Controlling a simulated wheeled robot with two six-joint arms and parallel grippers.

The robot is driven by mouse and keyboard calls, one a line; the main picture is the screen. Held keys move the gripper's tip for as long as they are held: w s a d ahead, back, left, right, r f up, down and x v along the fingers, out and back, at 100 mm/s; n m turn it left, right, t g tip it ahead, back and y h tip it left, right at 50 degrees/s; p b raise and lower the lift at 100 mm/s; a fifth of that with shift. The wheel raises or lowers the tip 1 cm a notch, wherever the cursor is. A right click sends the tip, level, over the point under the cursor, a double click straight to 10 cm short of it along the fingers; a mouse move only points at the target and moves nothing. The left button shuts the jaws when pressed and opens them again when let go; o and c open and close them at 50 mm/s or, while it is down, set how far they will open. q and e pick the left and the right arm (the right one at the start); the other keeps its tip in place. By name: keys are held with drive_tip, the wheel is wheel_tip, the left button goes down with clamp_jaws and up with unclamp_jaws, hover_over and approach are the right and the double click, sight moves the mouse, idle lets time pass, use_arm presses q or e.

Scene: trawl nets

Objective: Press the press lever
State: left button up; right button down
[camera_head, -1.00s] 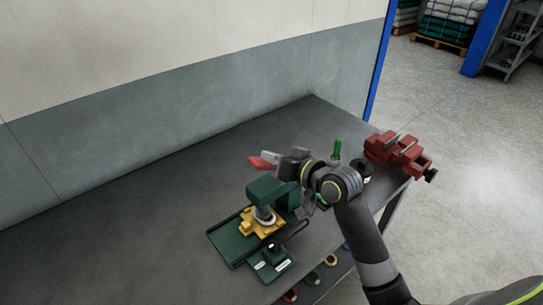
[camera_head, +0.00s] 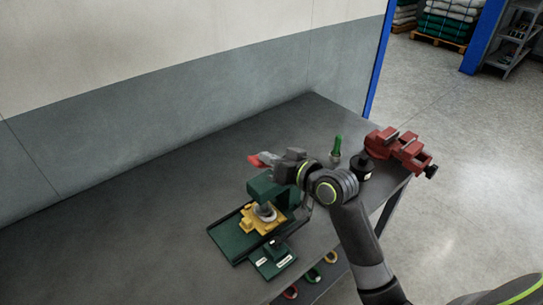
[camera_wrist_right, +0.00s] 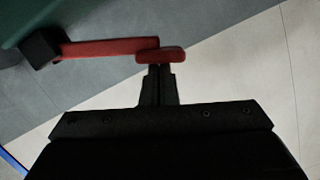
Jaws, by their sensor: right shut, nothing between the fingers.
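The green press (camera_head: 263,186) stands on the bench, with a yellow plate (camera_head: 252,222) and a grey round part at its front. Its red lever shows in the head view (camera_head: 254,161), partly hidden by my right gripper (camera_head: 268,158). In the right wrist view the red lever bar (camera_wrist_right: 105,47) runs from a black block to a red grip (camera_wrist_right: 160,55). My right gripper's fingers (camera_wrist_right: 158,72) are shut and empty, their tips right at this grip; I cannot tell whether they touch. My left gripper is not in view.
A red vise (camera_head: 398,150) sits at the bench's right end, beside a green-handled tool (camera_head: 337,148) and a dark cylinder (camera_head: 362,168). The left of the bench (camera_head: 130,220) is clear.

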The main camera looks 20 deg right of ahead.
drive_tip(key=shift+s+a+f+n+h+b, duration=0.15)
drive_tip(key=shift+a+f+n+b, duration=0.25)
drive_tip(key=shift+f, duration=0.2)
drive_tip(key=shift+s+a+f+n+h+b, duration=0.15)
drive_tip(key=shift+a+f+n+b, duration=0.15)
drive_tip(key=shift+f+n+b, duration=0.25)
drive_tip(key=shift+a+f+n+h, duration=0.25)
drive_tip(key=shift+f+n+h, duration=0.1)
drive_tip(key=shift+f, duration=0.25)
drive_tip(key=shift+s+a+f+b, duration=0.15)
drive_tip(key=shift+f+b, duration=0.3)
drive_tip(key=shift+f, duration=0.3)
